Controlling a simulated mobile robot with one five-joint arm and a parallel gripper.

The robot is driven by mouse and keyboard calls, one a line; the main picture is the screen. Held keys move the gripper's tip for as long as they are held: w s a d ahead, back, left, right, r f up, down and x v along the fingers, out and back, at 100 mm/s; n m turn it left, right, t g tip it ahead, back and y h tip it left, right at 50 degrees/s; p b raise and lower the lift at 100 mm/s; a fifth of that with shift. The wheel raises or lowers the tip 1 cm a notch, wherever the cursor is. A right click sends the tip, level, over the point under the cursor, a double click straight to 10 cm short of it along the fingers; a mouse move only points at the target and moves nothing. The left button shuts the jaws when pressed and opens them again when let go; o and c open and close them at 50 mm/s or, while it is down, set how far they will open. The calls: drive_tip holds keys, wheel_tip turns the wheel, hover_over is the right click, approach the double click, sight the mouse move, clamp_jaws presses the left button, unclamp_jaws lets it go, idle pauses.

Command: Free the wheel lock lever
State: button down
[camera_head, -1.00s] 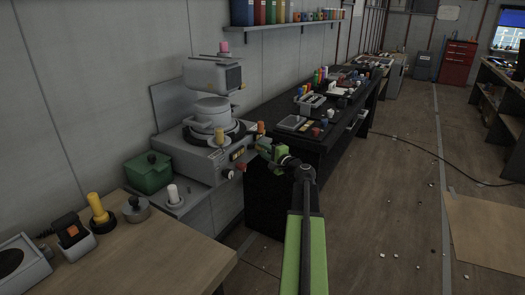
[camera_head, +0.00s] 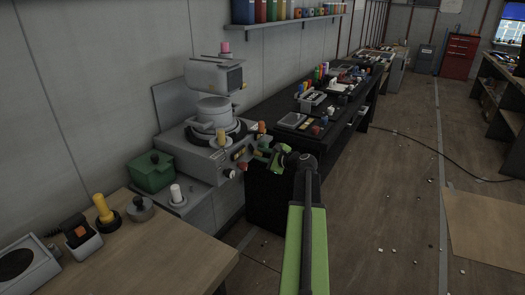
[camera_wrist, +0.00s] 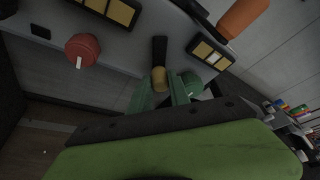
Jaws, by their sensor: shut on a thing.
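The grey machine (camera_head: 205,162) with a round turret stands against the wall. Its front panel (camera_wrist: 125,50) fills the upper wrist view. A short black lever with a tan end (camera_wrist: 159,52), seemingly the wheel lock lever, sticks out from this panel. My gripper (camera_wrist: 160,88) has its green fingers on either side of the tan end and is shut on it. In the head view my gripper (camera_head: 262,159) is at the machine's front right corner, and the lever there is too small to make out.
A red knob (camera_wrist: 82,48) is left of the lever, a green knob (camera_wrist: 190,83) close by on the right, and an orange handle (camera_wrist: 243,17) at upper right. A green box (camera_head: 150,172) and a black bench (camera_head: 300,115) flank the machine. Floor at right is mostly clear.

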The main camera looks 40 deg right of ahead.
drive_tip(key=shift+s+a+f+m+g+y+p, duration=0.1)
drive_tip(key=shift+a+m+g+y+p, duration=0.4)
drive_tip(key=shift+m, duration=0.55)
drive_tip(key=shift+s+a+f+m+g+y+p, duration=0.1)
drive_tip(key=shift+a+m+g+y+p, duration=0.25)
drive_tip(key=shift+m+y, duration=0.55)
drive_tip(key=shift+a+m, duration=0.15)
drive_tip(key=shift+m, duration=0.1)
drive_tip(key=c, duration=1.2)
unclamp_jaws()
drive_tip(key=shift+s, duration=0.1)
drive_tip(key=p+v, duration=0.6)
drive_tip(key=v, duration=1.1)
drive_tip(key=shift+s+f, duration=0.15)
drive_tip(key=shift+s, duration=0.1)
